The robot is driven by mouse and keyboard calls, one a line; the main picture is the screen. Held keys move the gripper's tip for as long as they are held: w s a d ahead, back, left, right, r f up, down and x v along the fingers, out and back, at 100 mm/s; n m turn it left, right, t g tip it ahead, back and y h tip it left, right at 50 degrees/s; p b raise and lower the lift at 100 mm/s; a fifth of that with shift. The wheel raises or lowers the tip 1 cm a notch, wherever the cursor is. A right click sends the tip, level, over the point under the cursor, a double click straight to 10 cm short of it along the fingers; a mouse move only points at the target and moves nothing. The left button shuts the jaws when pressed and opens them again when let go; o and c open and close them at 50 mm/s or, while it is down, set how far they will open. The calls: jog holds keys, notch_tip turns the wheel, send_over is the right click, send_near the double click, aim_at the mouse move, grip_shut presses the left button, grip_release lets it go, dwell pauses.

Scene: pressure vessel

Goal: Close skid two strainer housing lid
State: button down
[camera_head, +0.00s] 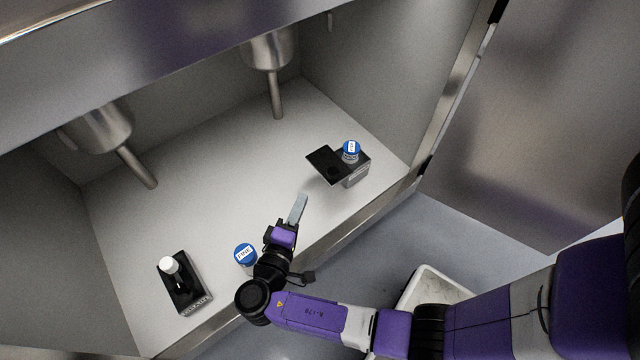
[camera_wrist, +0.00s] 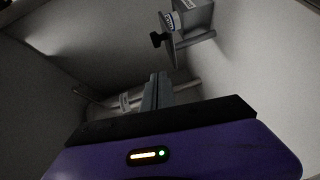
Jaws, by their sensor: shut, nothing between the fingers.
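A small grey strainer housing (camera_head: 356,176) stands on the right of the cabinet floor. Its dark flat lid (camera_head: 327,163) sticks out to the left, swung aside from the opening. A blue-capped cartridge (camera_head: 351,149) shows in the housing. In the wrist view, the housing (camera_wrist: 197,14) is at the top, with the lid (camera_wrist: 173,42) edge-on and a dark knob (camera_wrist: 158,40) on it. My gripper (camera_head: 300,200) is shut and empty, left of and nearer than the lid, apart from it. Its fingers (camera_wrist: 158,88) point towards the lid. I cannot read the housing's label.
A second dark housing (camera_head: 194,298) with a white-topped piece (camera_head: 169,265) stands at the left. A blue-capped jar (camera_head: 245,254) stands close beside my wrist. Two steel vessels (camera_head: 268,50) (camera_head: 103,128) with slanting pipes are at the back. The floor between is clear. A pale bin (camera_head: 432,281) stands outside.

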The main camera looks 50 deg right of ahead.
jog(key=d+f+b, duration=0.1)
jog(key=d+b, duration=0.1)
jog(key=d, duration=0.6)
jog(key=shift+d, duration=0.35)
jog(key=shift+s, duration=0.15)
